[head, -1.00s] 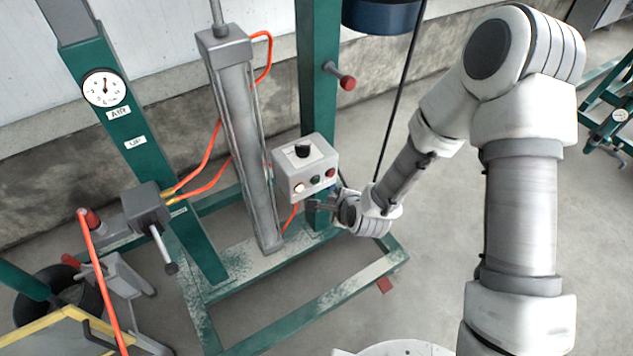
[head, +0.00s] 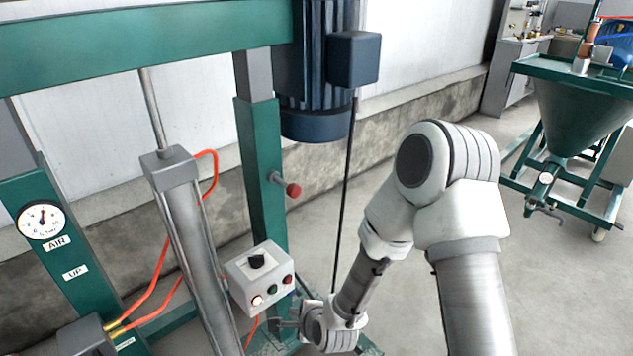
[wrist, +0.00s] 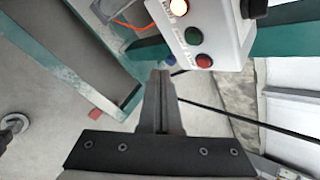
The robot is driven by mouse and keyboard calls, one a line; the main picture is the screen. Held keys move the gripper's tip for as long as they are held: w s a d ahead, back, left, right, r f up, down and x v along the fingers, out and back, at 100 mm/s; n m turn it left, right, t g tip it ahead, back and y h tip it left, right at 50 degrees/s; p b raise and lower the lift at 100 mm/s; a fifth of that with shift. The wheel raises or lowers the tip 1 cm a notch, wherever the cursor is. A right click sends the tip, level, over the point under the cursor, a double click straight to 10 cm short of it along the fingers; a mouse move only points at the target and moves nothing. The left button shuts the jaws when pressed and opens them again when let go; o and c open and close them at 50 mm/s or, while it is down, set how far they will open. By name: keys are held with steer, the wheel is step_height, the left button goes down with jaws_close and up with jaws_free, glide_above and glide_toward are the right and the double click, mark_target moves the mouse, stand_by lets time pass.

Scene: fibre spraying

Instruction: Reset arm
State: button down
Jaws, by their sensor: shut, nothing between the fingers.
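My arm reaches down from the right in the head view, bent at a large white elbow. My gripper (head: 283,326) is just below the control box (head: 260,279), near the foot of the green post. In the wrist view my gripper (wrist: 160,78) is shut and empty, its fingers together and pointing at the green frame. The grey control box (wrist: 215,30) is just beyond the fingertips there, with a lit button, a green button and a red button. A black knob shows on the box. I cannot tell whether the fingers touch anything.
A green machine frame (head: 259,165) with a grey cylinder (head: 192,240), orange hoses and an air gauge (head: 41,220) fills the left. A red-knobbed lever (head: 292,190) sticks out from the post. A green hopper (head: 582,112) stands back right. Floor between is clear.

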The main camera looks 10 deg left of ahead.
steer(key=d+r+n+h, duration=0.2)
steer(key=d+r+n, duration=0.3)
steer(key=d+r, duration=0.4)
steer(key=d+r+n+h, duration=0.2)
steer(key=d+r+n, duration=0.35)
steer(key=r, duration=0.65)
steer(key=s+d+r+n+g+h, duration=0.1)
steer(key=s+d+r+n, duration=0.2)
steer(key=s+d+r, duration=0.4)
steer(key=s+d+r+n+h, duration=0.1)
steer(key=s+d+r+n, duration=0.3)
steer(key=s, duration=0.6)
step_height(320, 180, up, 17)
steer(key=m+p, duration=0.1)
steer(key=p, duration=1.5)
steer(key=shift+s, duration=0.3)
